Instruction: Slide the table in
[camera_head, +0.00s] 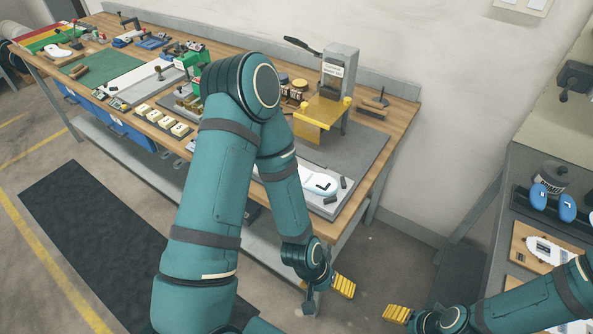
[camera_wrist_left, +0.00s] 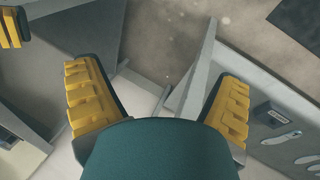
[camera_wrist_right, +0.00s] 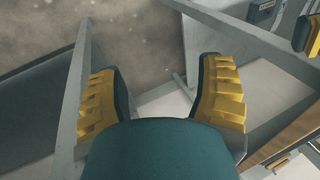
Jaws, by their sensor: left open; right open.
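The wooden workbench (camera_head: 404,108) runs along the wall. Near its right end stands a grey lever press (camera_head: 341,62) with a yellow plate (camera_head: 318,112) at its front; I cannot tell whether this plate is the table meant. My left gripper (camera_head: 330,293) is open and empty, low beyond the bench's front right corner and apart from the press. Its fingers also show in the left wrist view (camera_wrist_left: 158,88). My right gripper (camera_head: 398,313) is low between the two benches; the right wrist view (camera_wrist_right: 160,82) shows it open and empty. My left arm hides the bench's middle.
A white insole (camera_head: 318,183) lies on a grey plate at the bench's front right. Small tools and parts crowd the bench's left. Bare floor lies between the benches.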

